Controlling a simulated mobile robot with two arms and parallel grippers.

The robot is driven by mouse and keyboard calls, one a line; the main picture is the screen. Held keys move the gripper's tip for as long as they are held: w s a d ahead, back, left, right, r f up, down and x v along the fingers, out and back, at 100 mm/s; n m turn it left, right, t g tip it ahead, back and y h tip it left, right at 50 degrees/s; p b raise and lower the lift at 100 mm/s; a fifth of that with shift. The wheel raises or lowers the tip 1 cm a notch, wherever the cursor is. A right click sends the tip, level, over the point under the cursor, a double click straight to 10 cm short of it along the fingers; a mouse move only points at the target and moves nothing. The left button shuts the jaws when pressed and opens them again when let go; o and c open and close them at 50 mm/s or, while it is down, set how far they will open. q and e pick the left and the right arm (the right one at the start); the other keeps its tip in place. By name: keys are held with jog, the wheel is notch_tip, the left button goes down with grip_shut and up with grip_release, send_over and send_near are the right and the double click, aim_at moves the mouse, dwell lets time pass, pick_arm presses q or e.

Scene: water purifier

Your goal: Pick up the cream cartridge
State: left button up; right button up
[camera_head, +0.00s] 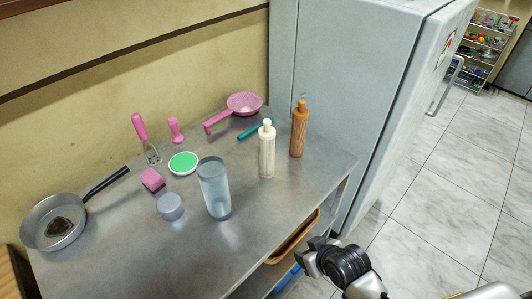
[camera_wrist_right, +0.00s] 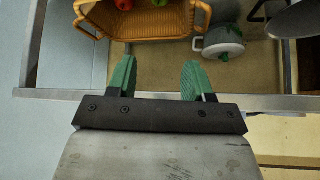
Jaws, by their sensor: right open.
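The cream cartridge (camera_head: 267,152) stands upright on the metal table, a ribbed cylinder with a narrow top. A similar brown cartridge (camera_head: 299,132) stands just to its right. A clear cylindrical container (camera_head: 215,188) stands to its left, with a round grey lid-like piece (camera_head: 170,207) beside it. My right gripper (camera_head: 312,258) is beyond the table's front right edge, apart from the cartridge. In the right wrist view its green fingers (camera_wrist_right: 157,75) are spread with nothing between them. The cream cartridge does not show there. My left gripper is not in view.
The table (camera_head: 130,260) also holds a pan (camera_head: 50,225), a pink strainer (camera_head: 243,104), a green-topped dish (camera_head: 183,163) and pink utensils. A fridge (camera_head: 350,90) stands close on the right. Below are a basket (camera_wrist_right: 150,25) and a pot (camera_wrist_right: 220,42).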

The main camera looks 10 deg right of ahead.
jog(key=w+a+r+n+t+y, duration=0.25)
jog(key=w+r, duration=0.35)
jog(key=r, duration=0.5)
jog(key=t+y, duration=0.4)
jog(key=t, duration=0.2)
send_near(267, 121)
jog(key=p+x, duration=0.1)
jog(key=x, duration=0.4)
jog(key=p+x, duration=0.1)
jog(key=x, duration=0.4)
jog(key=shift+f, duration=0.2)
jog(key=shift+w+f, duration=0.1)
jog(key=shift+c, duration=0.8)
grip_shut()
